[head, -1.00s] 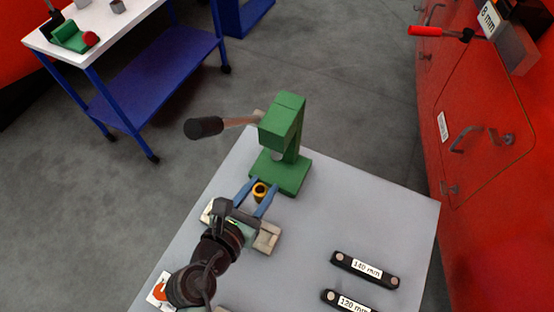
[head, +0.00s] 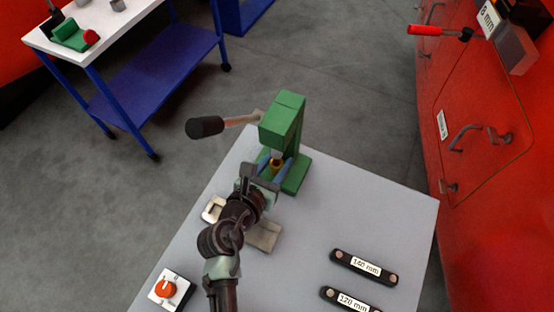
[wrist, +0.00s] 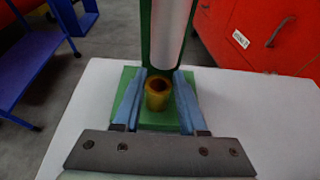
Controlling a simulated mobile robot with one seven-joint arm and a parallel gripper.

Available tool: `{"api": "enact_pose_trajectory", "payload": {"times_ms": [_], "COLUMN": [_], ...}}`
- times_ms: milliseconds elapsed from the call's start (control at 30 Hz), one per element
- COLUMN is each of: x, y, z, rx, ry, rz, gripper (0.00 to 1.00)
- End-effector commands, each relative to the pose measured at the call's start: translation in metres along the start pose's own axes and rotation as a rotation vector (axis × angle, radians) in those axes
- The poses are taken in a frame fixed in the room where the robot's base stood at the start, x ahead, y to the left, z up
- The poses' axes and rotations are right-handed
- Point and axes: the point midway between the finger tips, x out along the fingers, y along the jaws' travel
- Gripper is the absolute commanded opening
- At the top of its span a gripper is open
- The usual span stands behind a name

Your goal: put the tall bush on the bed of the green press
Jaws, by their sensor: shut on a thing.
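The tall bush, a brass-yellow hollow cylinder (head: 276,167), is upright between the blue fingers of my gripper (head: 277,169). It also shows in the wrist view (wrist: 158,96), its dark bore facing up. My gripper is shut on it. The green press (head: 283,118) stands at the back of the grey table, its lever pointing left. The bush is over the press bed (wrist: 127,78), in front of and below the pale ram (wrist: 170,30). I cannot tell whether its lower end touches the bed.
On the grey table (head: 330,215) lie beige blocks (head: 263,236) behind my arm, an orange-knobbed box (head: 168,290) at the front left, and black bars marked 140 mm (head: 364,267) and 120 mm (head: 350,300) at right. The table's middle right is clear.

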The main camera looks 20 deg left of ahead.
Motion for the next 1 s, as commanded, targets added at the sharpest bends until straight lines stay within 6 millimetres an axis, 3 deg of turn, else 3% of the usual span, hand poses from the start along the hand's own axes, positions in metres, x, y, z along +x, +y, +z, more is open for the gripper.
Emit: {"api": "enact_pose_trajectory", "payload": {"times_ms": [33, 67, 200, 533, 633, 1000], "x": [0.001, 0.001, 0.0, -0.001, -0.01, -0.085], "y": [0.0, 0.0, 0.0, 0.0, 0.0, 0.001], "z": [-0.002, -0.002, -0.002, 0.002, 0.0, 0.0], "rx": [-0.001, 0.0, 0.0, 0.0, -0.002, -0.001], "ry": [0.0, 0.0, 0.0, 0.0, 0.001, 0.002], "rz": [0.0, 0.0, 0.0, 0.0, 0.001, 0.003], "gripper": [0.0, 0.47, 0.71, 0.71, 0.71, 0.71]}}
